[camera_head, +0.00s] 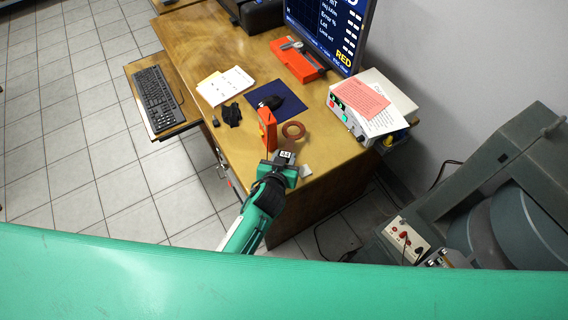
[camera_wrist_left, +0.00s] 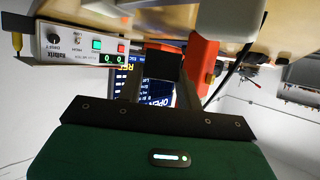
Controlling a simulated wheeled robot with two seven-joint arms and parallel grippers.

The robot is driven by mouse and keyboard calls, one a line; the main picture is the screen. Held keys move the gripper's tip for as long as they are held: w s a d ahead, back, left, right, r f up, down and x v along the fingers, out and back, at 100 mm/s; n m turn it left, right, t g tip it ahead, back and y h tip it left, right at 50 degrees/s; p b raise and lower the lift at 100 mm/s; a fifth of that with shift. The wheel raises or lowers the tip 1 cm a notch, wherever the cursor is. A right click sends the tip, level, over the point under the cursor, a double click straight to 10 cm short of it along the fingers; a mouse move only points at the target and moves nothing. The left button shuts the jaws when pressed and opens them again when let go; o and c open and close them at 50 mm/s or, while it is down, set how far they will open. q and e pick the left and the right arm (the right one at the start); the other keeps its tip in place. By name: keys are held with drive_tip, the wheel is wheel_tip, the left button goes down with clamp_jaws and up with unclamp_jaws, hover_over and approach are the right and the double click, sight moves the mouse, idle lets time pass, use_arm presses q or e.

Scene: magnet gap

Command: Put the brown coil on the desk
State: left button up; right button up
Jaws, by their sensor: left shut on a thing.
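The brown coil (camera_head: 293,130) is a small ring at the near end of the wooden desk (camera_head: 330,178), just right of an upright orange-red block (camera_head: 268,130). My left gripper (camera_head: 285,157) is right at the near side of the coil, shut on its near end, where a small label shows. I cannot tell whether the ring touches the desk or hangs just above it. In the left wrist view the gripper (camera_wrist_left: 160,85) has a dark piece between its fingers, and the ring itself is not clear. My right gripper is not in view.
A dark blue mat (camera_head: 292,108) with a black object lies behind the coil. An instrument box (camera_head: 348,119) with papers stands right, beside a monitor (camera_head: 335,30). A small pale block (camera_head: 305,171) sits by the near edge. A keyboard (camera_head: 155,97) is left.

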use_arm(q)
drive_tip(key=shift+f, duration=1.95)
drive_tip(key=shift+f+b, duration=0.15)
drive_tip(key=shift+b, duration=0.2)
drive_tip(key=o, duration=1)
drive_tip(key=shift+r+p, duration=0.3)
drive_tip(key=b+v, duration=0.1)
drive_tip(key=v, duration=1.1)
drive_tip(key=shift+s+f, duration=0.1)
drive_tip(key=shift+a, duration=0.15)
